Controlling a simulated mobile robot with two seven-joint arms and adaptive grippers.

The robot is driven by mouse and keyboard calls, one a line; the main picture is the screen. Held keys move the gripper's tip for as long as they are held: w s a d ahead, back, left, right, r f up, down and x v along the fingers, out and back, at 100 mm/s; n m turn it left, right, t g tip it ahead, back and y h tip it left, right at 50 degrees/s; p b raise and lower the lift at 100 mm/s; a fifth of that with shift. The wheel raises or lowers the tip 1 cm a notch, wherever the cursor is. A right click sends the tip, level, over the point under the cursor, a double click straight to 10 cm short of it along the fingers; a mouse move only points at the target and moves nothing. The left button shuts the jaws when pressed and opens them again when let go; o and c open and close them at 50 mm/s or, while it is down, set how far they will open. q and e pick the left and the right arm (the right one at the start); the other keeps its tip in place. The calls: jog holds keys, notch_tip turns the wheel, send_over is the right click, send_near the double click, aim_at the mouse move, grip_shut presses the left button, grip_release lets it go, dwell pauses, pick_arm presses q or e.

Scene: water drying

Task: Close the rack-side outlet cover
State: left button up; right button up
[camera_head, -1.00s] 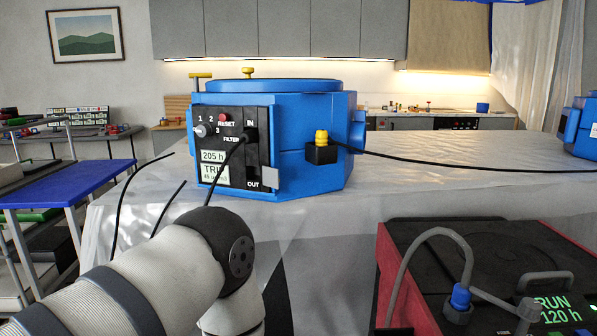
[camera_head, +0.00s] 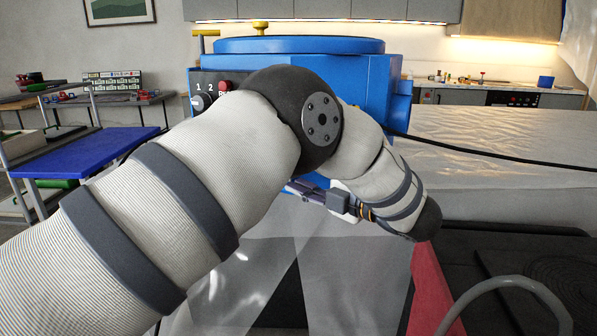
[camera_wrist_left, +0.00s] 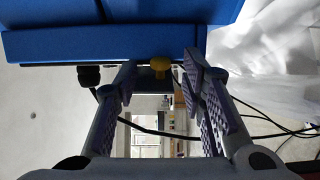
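The blue machine (camera_head: 300,46) stands on the sheet-covered surface, with my left arm across its front. The arm hides the OUT area, the yellow-topped black fitting and most of the control panel (camera_head: 204,90). I cannot make out an outlet cover in either current view. A small part of my left gripper (camera_head: 305,190) shows low at the machine's front. In the left wrist view my left gripper (camera_wrist_left: 160,72) is open, its purple-padded fingers apart. A yellow knob (camera_wrist_left: 160,64) shows between them; contact cannot be told. A black plug (camera_wrist_left: 89,76) is left of it, under the blue body (camera_wrist_left: 105,46). My right gripper is out of view.
A black cable (camera_head: 480,148) runs right from the machine. A dark unit with a red side (camera_head: 432,290) and a grey hose (camera_head: 520,283) stands at lower right. A blue-topped rack (camera_head: 85,152) is at left.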

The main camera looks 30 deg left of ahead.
pick_arm(q)
jog(key=shift+w+a, duration=0.25)
jog(key=shift+a, duration=0.6)
jog(key=shift+c, duration=0.2)
grip_shut()
jog(key=shift+r, duration=0.1)
